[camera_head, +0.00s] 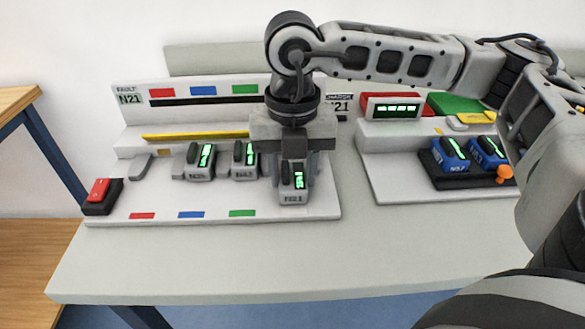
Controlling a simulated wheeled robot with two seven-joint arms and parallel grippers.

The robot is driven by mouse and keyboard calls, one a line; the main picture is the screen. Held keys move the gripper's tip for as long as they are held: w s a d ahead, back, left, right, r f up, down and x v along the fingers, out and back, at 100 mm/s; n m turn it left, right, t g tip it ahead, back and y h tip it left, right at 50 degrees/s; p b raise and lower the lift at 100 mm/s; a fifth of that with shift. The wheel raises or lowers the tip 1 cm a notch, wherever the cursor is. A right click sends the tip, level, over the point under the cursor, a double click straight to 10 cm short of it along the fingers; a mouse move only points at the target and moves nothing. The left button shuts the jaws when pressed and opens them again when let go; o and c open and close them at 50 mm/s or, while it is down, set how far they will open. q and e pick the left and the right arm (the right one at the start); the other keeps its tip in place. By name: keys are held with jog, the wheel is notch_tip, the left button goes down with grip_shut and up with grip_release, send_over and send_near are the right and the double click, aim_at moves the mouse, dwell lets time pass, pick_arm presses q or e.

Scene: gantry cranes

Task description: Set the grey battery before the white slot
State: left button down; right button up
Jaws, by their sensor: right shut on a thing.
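My right gripper (292,158) comes down from above and is shut on a grey battery (292,198) with a black handle and a green lit display. The battery is upright at the right front of the white board (230,204); whether its underside touches the board cannot be told. Two more grey batteries, one left (200,172) and one nearer (244,172), stand in a row to its left. Red, blue and green marks line the board's back and front edges. No white slot can be told apart on the white board. My left gripper is out of view.
A red switch (98,190) on a black base sits at the board's left corner. On the right, a second white station (385,160) has a black tray (450,182) with blue batteries. The grey table's front (230,265) is clear. My right arm covers the upper right.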

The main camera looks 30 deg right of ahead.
aim_at(293, 178)
jog(key=shift+f+b, duration=0.2)
jog(key=shift+b, duration=0.1)
jog(key=o, duration=1.1)
jog(key=shift+r, duration=0.1)
notch_tip(293, 178, up, 12)
jog(key=shift+r+p, duration=0.2)
jog(key=shift+p, duration=0.55)
